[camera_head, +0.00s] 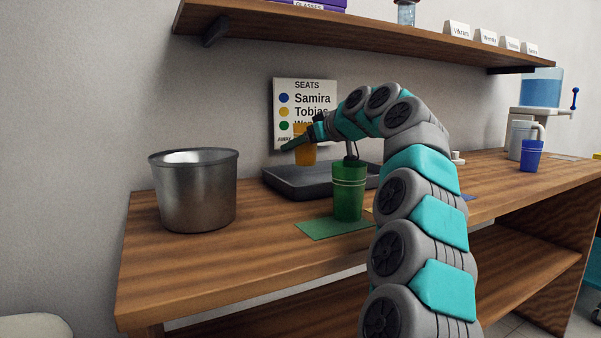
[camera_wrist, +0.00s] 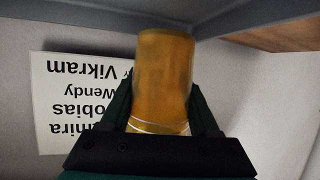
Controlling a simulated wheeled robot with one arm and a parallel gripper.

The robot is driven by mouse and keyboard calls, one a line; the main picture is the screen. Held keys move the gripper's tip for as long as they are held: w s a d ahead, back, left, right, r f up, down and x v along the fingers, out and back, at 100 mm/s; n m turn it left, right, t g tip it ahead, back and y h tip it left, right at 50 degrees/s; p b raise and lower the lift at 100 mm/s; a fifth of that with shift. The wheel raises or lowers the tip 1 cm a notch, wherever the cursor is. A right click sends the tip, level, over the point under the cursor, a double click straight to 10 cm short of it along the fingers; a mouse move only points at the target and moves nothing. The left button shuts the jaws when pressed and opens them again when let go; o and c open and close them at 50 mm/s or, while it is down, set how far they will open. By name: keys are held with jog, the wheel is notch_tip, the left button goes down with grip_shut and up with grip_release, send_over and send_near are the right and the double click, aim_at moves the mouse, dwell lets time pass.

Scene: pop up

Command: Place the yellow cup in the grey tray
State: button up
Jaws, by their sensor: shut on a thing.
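The yellow cup (camera_head: 305,146) is held in my gripper (camera_head: 303,139), above the grey tray. In the wrist view the yellow cup (camera_wrist: 163,80) sits between the two dark fingers of my gripper (camera_wrist: 163,103), which are shut on it. The grey tray (camera_head: 290,185) lies on the wooden counter against the wall and looks empty where it shows. Its right part is partly hidden by the green cup and my arm. The cup's underside shows a gap to the tray in the head view.
A green cup (camera_head: 349,192) stands on a green mat (camera_head: 318,229) in front of the tray. A metal pot (camera_head: 196,195) stands at the left. A seats sign (camera_head: 290,92) is on the wall behind. A blue cup (camera_head: 532,156) and white jug (camera_head: 518,141) stand far right. A shelf (camera_head: 370,35) hangs above.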

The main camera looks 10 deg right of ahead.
aim_at(299, 163)
jog(key=shift+f+b, duration=0.35)
jog(key=shift+f, duration=2.05)
jog(key=shift+f, duration=0.15)
jog(key=o, duration=1.4)
jog(key=shift+o, duration=0.2)
jog(key=shift+r, duration=0.2)
jog(key=v, duration=1.2)
jog(key=shift+f, duration=0.15)
